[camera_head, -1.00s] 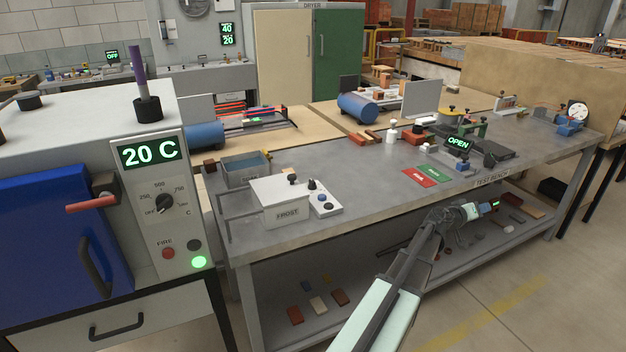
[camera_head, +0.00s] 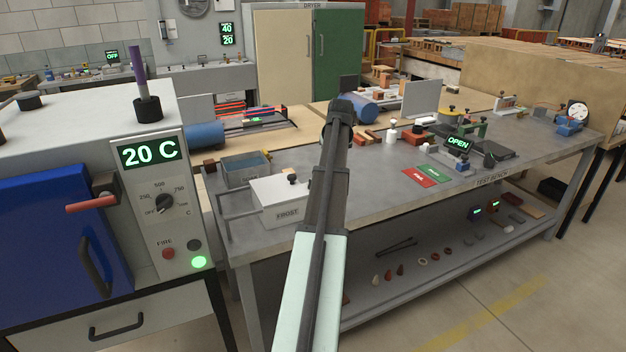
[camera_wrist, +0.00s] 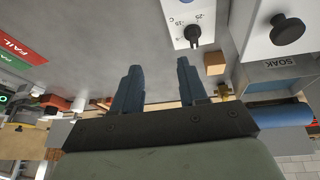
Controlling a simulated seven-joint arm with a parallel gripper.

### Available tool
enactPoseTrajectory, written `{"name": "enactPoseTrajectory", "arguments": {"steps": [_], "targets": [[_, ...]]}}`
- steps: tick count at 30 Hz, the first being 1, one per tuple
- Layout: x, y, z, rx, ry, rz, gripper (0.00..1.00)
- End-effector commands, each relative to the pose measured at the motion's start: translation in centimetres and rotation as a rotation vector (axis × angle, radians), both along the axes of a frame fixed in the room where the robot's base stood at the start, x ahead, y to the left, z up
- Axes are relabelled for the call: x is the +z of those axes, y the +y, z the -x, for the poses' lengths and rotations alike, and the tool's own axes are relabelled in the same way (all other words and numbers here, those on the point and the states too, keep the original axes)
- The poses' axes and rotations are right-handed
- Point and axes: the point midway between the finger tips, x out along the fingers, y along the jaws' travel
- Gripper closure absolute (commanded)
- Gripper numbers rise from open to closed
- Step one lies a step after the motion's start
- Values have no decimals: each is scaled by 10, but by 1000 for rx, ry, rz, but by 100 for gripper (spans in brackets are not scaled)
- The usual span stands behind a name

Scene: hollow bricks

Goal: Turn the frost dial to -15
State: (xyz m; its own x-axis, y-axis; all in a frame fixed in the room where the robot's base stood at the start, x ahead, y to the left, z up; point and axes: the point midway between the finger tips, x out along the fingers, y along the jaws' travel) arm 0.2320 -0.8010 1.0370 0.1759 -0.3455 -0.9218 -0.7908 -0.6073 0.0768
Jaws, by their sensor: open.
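The frost dial (camera_wrist: 193,33) is a small black knob on a white panel, at the top middle of the wrist view. Small number marks surround it; I cannot read its setting for sure. The white frost box (camera_head: 279,203), labelled FROST, stands on the bench; my arm hides its dial in the head view. The box's lid knob (camera_wrist: 287,29) shows at the upper right of the wrist view. My gripper (camera_wrist: 159,72) is open and empty, with its dark fingers apart. The dial appears beyond the right fingertip, with a gap. The head view does not show the fingers clearly.
A SOAK tank (camera_wrist: 283,67) and a small tan block (camera_wrist: 214,63) lie near the dial in the wrist view. Red FAIL (camera_head: 420,177) and green (camera_head: 434,172) pads lie right of my arm. The furnace (camera_head: 160,205) stands at left.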

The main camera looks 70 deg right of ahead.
Motion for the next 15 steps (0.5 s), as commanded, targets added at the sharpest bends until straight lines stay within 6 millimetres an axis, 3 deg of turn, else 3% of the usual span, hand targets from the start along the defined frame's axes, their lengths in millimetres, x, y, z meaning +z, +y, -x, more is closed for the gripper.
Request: {"name": "enactPoseTrajectory", "arguments": {"steps": [1, 3, 7, 15], "targets": [[8, 5, -17, 46, -19, -17, 57], [14, 13, -31, 93, -41, -36, 57], [16, 18, -43, 133, -60, -51, 57], [-14, 10, -52, 133, -59, -53, 57]]}}
